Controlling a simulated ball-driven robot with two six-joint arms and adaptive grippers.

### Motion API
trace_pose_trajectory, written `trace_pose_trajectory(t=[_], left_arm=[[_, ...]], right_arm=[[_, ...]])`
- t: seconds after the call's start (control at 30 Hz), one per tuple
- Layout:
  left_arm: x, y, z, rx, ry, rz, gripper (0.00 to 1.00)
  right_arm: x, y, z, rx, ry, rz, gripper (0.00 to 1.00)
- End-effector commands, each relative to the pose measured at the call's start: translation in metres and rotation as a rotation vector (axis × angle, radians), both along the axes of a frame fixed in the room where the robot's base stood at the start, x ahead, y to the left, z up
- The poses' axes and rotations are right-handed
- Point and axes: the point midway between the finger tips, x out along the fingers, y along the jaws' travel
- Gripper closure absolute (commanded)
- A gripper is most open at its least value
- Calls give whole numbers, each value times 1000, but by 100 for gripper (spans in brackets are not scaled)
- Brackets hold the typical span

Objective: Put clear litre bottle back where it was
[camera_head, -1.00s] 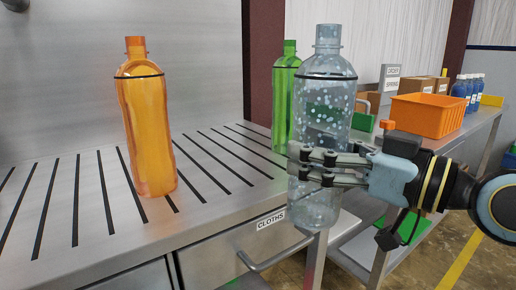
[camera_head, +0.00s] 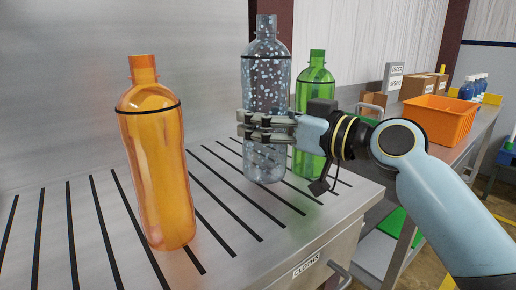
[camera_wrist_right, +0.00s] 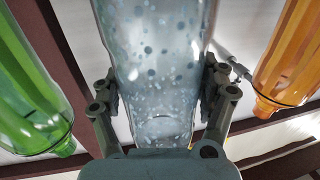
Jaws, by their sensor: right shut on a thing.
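The clear litre bottle (camera_head: 266,88) is upright, see-through with pale specks, and has a dark band near its shoulder. My right gripper (camera_head: 241,125) is shut around its lower middle. In the right wrist view the bottle (camera_wrist_right: 155,70) stands between the two fingers (camera_wrist_right: 160,95). It is over the slotted steel counter (camera_head: 225,215), between the orange bottle and the green bottle. I cannot tell whether its base touches the counter. My left gripper is not in view.
An orange bottle (camera_head: 158,170) stands at the front left. A green bottle (camera_head: 308,150) stands just right of the clear one, partly behind my gripper. An orange crate (camera_head: 440,118) sits on a bench at the right. The counter's left part is clear.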

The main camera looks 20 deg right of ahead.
Motion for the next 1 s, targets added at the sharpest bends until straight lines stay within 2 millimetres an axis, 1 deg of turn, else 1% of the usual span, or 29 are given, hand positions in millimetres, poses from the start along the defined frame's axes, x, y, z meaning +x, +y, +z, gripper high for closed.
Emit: trace_pose_trajectory(t=[0.03, 0.13, 0.23, 0.33, 0.43, 0.73, 0.87, 0.9, 1.0], left_arm=[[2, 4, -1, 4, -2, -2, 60], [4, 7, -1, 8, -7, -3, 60], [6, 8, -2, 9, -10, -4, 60], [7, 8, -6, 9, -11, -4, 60], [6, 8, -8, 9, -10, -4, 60], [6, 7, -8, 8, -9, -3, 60], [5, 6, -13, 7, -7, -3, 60], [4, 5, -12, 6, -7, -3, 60], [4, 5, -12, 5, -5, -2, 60]], right_arm=[[6, 3, -4, 3, 1, -1, 82], [13, 8, -9, 1, -1, -1, 82], [14, 9, -18, -1, 1, 0, 82], [14, 8, -36, -1, 3, -2, 82], [14, 8, -48, 0, 2, -1, 82], [14, 8, -50, -1, -2, -1, 82], [14, 8, -54, -2, -1, -1, 82], [14, 8, -53, -2, -1, -1, 22], [14, 8, -52, -2, -1, -1, 9]])
